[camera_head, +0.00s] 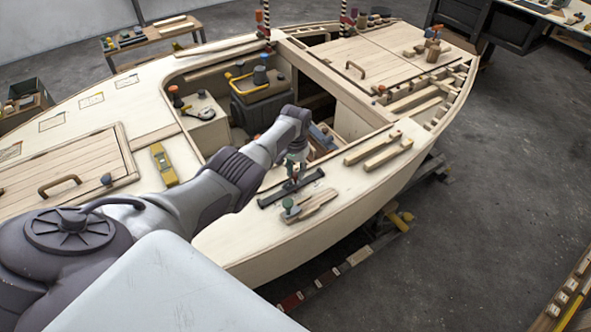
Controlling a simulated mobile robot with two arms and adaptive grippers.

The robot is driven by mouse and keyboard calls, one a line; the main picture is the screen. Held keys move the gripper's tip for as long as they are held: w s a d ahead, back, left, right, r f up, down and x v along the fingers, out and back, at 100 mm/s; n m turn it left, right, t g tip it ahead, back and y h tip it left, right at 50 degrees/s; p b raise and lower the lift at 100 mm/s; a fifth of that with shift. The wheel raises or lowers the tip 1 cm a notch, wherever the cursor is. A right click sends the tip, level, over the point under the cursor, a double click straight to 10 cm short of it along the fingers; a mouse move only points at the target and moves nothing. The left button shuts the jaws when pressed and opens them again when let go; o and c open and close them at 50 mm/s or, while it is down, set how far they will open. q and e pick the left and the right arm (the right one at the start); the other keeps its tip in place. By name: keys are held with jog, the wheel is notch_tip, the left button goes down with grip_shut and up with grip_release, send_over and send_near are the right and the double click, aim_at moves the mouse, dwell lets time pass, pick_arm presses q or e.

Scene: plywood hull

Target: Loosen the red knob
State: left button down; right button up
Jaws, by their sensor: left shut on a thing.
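My left arm comes in from the left and reaches over the side deck of the plywood hull (260,240). My left gripper (292,176) points down at a black bar (313,178) lying on the deck. It is shut on a small knob at the bar, with a hint of red between the fingers. The fingers hide most of this knob, so its shape and turn cannot be made out. My right gripper is not in view.
A green-topped knob (289,204) and wooden pieces (318,203) lie just in front of the bar. Two wooden strips (388,154) lie to the right. The open cockpit is behind my wrist. A yellow tool (163,165) lies on the left deck.

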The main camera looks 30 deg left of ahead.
pick_arm(q)
jog(key=n, duration=0.4)
jog(key=shift+n, duration=0.3)
jog(key=n+p, duration=0.1)
jog(key=n, duration=0.3)
jog(key=shift+s+f, duration=0.1)
jog(key=shift+n, duration=0.4)
jog(key=c, duration=0.9)
grip_release()
